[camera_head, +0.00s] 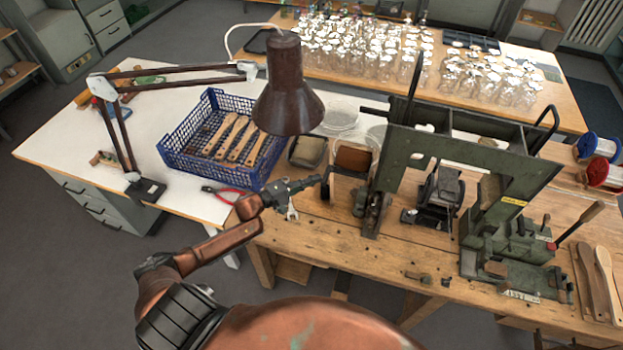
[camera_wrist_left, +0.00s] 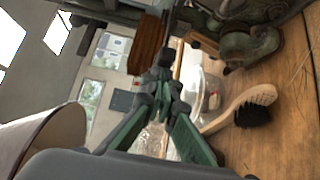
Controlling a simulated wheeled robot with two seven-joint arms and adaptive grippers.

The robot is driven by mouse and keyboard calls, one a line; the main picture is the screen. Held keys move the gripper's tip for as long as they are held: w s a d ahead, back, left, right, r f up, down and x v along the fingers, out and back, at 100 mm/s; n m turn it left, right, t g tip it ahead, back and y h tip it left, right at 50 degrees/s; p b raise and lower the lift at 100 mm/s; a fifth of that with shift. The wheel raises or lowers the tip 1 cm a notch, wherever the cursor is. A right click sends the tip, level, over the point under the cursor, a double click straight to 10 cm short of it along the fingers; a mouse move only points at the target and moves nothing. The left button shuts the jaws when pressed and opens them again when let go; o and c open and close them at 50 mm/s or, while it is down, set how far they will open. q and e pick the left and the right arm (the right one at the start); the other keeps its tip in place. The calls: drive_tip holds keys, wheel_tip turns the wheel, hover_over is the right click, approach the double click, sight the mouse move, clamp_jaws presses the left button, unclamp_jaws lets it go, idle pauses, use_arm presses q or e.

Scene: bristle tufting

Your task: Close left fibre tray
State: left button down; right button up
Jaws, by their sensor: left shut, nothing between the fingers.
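My left gripper (camera_head: 318,180) reaches in from the left over the front of the wooden workbench, its fingers shut and empty. In the left wrist view its fingertips (camera_wrist_left: 163,78) are together. A brown-faced tray-like part (camera_head: 353,158), which looks like the left fibre tray, sits at the left side of the green tufting machine (camera_head: 420,150), just right of and beyond my fingertips. A ribbed brown surface (camera_wrist_left: 147,42) beyond the fingertips in the left wrist view may be the same part. I cannot tell whether they touch it, nor how far the tray is open. My right gripper is out of view.
A dark desk lamp (camera_head: 288,85) hangs over a blue crate (camera_head: 168,150) of brush handles, left of the machine. A small dark box (camera_head: 307,151) stands beside it. Red pliers (camera_head: 224,193) lie near my arm. A brush (camera_wrist_left: 240,105) lies on the bench. Many glasses fill the far table.

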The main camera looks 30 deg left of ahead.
use_arm(q)
drive_tip(key=w+d+p, duration=0.3)
drive_tip(key=d, duration=1)
drive_tip(key=shift+d, duration=0.3)
drive_tip(key=s+a+b, duration=0.1)
drive_tip(key=s+a, duration=0.8)
drive_tip(key=shift+s+a, duration=0.2)
drive_tip(key=shift+a, duration=0.1)
drive_tip(key=shift+r, duration=0.1)
